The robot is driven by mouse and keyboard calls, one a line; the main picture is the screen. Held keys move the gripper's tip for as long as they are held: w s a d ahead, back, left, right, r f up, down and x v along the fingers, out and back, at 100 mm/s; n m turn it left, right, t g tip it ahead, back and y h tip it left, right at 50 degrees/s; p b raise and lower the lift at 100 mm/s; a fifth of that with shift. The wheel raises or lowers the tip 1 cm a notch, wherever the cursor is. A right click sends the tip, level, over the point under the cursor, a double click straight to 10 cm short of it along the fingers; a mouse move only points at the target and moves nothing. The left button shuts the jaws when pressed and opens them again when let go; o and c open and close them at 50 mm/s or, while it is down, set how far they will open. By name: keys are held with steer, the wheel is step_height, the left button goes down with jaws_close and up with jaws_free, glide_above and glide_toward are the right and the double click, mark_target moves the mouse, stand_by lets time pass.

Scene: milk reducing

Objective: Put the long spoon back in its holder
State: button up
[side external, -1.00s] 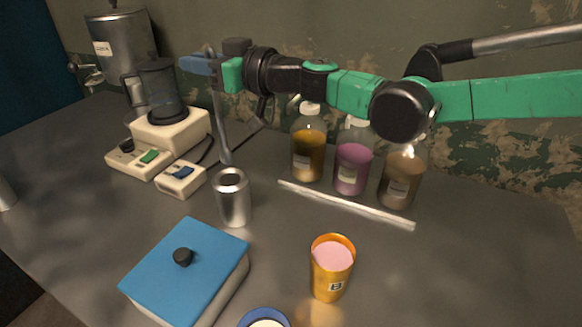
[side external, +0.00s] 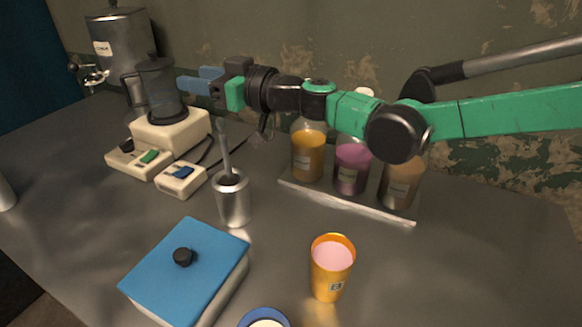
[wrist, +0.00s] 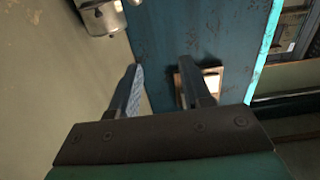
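The long grey spoon (side external: 224,150) stands in its holder, a silver metal cylinder (side external: 233,203), in the side view. Its lower end is inside the cylinder and hidden. Its handle sticks up, leaning slightly left. My gripper (side external: 192,83) is above and a little left of the handle's top, apart from it, with its blue fingers pointing left. In the wrist view my gripper (wrist: 160,75) has its two fingers spread with nothing between them. The spoon and holder do not show in the wrist view.
A blue-lidded box (side external: 190,265) and an orange cup (side external: 332,268) with pink contents stand in front. A blender (side external: 165,110) is behind left. The table's right side is clear.

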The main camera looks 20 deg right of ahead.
steer(key=shift+r, duration=0.15)
steer(key=v, duration=1.2)
steer(key=shift+r, duration=0.5)
steer(key=s+d+f+m+g+h, duration=0.2)
steer(key=s+d+f+m+h, duration=0.2)
steer(key=d, duration=0.6)
steer(key=s+d+f+m+g+h, duration=0.3)
steer(key=s+d+f+h, duration=0.4)
steer(key=d, duration=0.3)
steer(key=shift+s+d+m+h, duration=0.15)
steer(key=shift+s+m+h, duration=0.3)
steer(key=shift+m, duration=0.35)
steer(key=shift+w, duration=0.1)
